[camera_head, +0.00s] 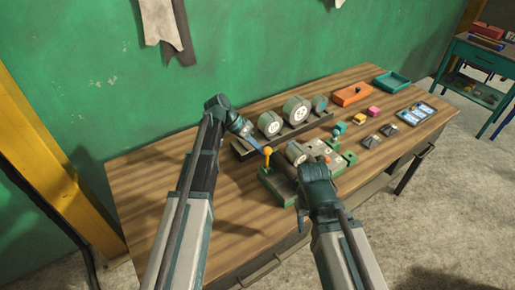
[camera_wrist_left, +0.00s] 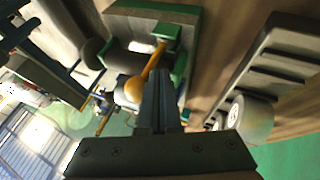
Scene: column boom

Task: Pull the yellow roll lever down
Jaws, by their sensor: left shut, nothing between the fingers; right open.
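The yellow roll lever (camera_head: 267,153) stands roughly upright, ball knob on top, at the left end of a green-based device (camera_head: 273,186) on the bench. In the left wrist view the lever (camera_wrist_left: 151,68) shows as a yellow rod with its ball near my fingers. My left gripper (camera_head: 257,148) is shut and empty, just beside the knob; its fingers (camera_wrist_left: 160,78) lie right next to the lever, and I cannot tell whether they touch. My right gripper (camera_head: 301,218) is open at the device's front right side, its fingers partly hidden by the wrist. A grey roll (camera_head: 296,153) sits in the device.
Behind the device is a dark rack (camera_head: 243,149) with several grey rolls (camera_head: 297,109). To the right are small coloured blocks, an orange tray (camera_head: 342,97), a teal tray (camera_head: 397,85) and a blue tray (camera_head: 404,116). The wooden bench's (camera_head: 150,190) left side is clear.

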